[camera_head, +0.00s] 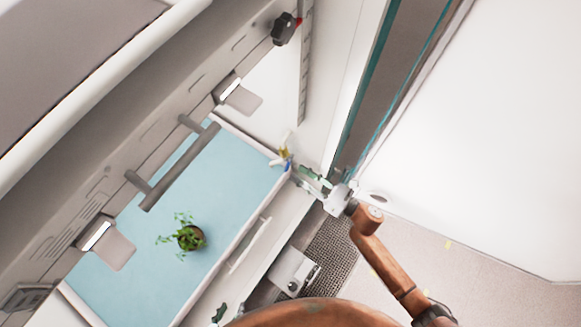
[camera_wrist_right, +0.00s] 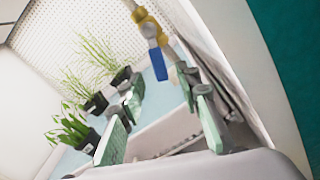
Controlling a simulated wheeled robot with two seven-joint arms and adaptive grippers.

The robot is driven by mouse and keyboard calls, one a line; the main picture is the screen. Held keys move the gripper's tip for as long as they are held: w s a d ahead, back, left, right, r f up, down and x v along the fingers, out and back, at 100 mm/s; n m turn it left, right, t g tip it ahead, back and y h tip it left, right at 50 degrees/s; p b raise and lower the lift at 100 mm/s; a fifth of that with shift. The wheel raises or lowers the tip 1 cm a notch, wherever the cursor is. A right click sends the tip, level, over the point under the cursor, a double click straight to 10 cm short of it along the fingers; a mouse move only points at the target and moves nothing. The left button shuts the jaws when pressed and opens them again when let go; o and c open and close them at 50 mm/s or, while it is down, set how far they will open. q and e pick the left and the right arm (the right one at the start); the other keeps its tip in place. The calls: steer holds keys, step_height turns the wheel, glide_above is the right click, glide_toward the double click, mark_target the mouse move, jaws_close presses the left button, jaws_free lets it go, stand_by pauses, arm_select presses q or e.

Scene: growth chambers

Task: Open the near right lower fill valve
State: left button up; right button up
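In the right wrist view, a brass fill valve (camera_wrist_right: 145,24) with a blue lever (camera_wrist_right: 157,62) hangs at the chamber's side. A small yellow part shows beside the lever. My right gripper (camera_wrist_right: 162,98) is open, with its green-padded fingers apart. The valve lies beyond the gap between the fingertips, and nothing is held. In the head view, the valve (camera_head: 285,154) is small, at the right end of the blue tray. My right gripper (camera_head: 304,178) is just below and right of it. Of my left gripper, only a green finger part (camera_head: 219,312) shows at the bottom edge.
A blue tray (camera_head: 130,235) in the chamber holds a potted plant (camera_head: 190,238). Several potted plants stand behind the fingers in the wrist view. Open floor (camera_head: 470,255) lies right.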

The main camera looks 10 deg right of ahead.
steer(key=v, duration=0.6)
